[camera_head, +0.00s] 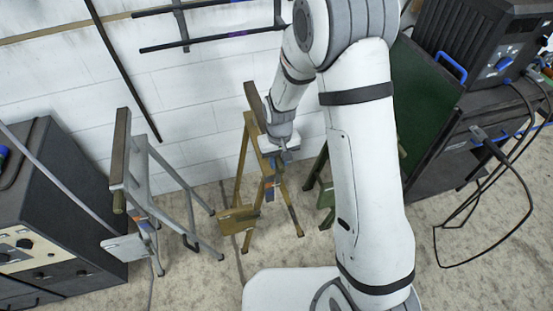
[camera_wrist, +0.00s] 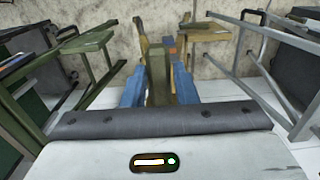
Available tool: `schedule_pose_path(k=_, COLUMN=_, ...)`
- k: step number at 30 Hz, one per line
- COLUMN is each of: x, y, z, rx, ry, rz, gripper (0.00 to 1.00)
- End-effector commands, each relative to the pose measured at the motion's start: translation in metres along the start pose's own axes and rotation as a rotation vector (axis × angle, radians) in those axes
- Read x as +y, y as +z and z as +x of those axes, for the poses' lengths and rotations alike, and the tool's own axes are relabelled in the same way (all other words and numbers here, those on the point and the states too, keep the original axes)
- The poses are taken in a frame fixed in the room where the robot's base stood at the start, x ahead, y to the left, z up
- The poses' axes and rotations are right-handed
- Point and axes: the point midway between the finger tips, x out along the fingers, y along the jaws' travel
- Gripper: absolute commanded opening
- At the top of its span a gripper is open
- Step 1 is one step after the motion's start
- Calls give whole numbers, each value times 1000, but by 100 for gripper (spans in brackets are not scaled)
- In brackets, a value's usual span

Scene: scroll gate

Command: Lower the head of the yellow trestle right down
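The yellow trestle (camera_head: 241,165) stands in the middle of the head view, between a grey and a green trestle. Its dark brown head beam (camera_head: 255,105) is at the top, partly behind my arm. A small yellow plate (camera_head: 238,219) sticks out low on it and also shows in the wrist view (camera_wrist: 205,33). My gripper (camera_head: 284,157) is at the trestle, just below and right of the beam. In the wrist view, my gripper's blue fingers (camera_wrist: 158,88) stand on both sides of an olive-brown upright piece (camera_wrist: 157,65). Whether they press on it is unclear.
A grey trestle (camera_head: 122,165) stands left and a green trestle (camera_head: 326,195) right, partly behind my arm. Dark cabinets (camera_head: 60,190) flank the left side; a dark machine (camera_head: 480,45) and cables are at right. A white wall is close behind. Bare floor lies in front.

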Motion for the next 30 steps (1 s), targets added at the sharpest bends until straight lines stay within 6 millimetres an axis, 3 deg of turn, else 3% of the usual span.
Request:
schedule_pose_path(k=9, x=0, y=0, z=0, rx=0, ry=0, rz=1, gripper=0)
schedule_pose_path(k=20, x=0, y=0, z=2, rx=0, ry=0, rz=1, gripper=0)
schedule_pose_path(k=26, x=0, y=0, z=24, rx=-1, ry=0, rz=1, gripper=0)
schedule_pose_path(k=30, x=0, y=0, z=50, rx=-2, ry=0, rz=2, gripper=0)
